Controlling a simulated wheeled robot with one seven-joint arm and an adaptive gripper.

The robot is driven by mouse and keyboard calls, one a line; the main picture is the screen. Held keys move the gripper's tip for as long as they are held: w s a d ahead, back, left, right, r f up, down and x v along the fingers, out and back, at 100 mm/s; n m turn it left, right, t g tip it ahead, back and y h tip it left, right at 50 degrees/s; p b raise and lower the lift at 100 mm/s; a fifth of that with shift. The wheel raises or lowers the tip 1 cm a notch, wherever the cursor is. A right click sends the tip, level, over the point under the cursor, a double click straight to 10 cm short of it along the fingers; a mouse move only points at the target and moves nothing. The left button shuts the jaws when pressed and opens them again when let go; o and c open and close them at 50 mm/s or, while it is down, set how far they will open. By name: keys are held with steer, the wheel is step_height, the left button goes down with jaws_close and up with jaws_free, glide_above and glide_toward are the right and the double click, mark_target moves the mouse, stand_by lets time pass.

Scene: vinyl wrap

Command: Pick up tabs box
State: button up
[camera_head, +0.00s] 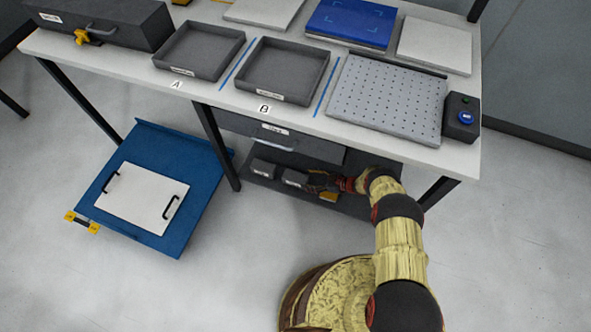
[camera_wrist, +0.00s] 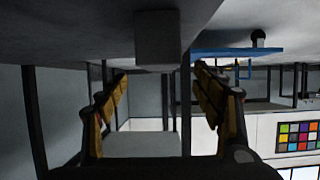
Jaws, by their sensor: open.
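Two small dark grey boxes with white labels stand on the lower shelf in the head view, a left box (camera_head: 262,168) and a right box (camera_head: 294,178). The labels are too small to read, so I cannot tell which is the tabs box. My gripper (camera_head: 318,184) reaches under the table, close to the right side of the right box. In the wrist view, which looks upside down, my gripper (camera_wrist: 160,76) is open with its yellow fingers apart. A plain grey box (camera_wrist: 158,40) shows ahead between the fingertips, with no visible grip on it.
The lower shelf (camera_head: 250,180) sits below a drawer (camera_head: 275,133), with table legs beside it. Trays A (camera_head: 200,50) and B (camera_head: 283,71) and a perforated plate (camera_head: 388,98) are on the tabletop. A blue platform (camera_head: 180,150) stands on the floor at left.

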mark_target(296, 177)
steer(key=shift+w+a+f, duration=0.15)
steer(key=shift+a+f, duration=0.05)
steer(key=shift+a, duration=0.4)
steer(key=b+x, duration=0.2)
steer(key=x, duration=0.5)
steer(key=shift+w+r, duration=0.1)
steer(key=shift+r, duration=0.05)
steer(key=shift+c, duration=1)
steer(key=c, duration=1.1)
steer(key=shift+c, duration=0.3)
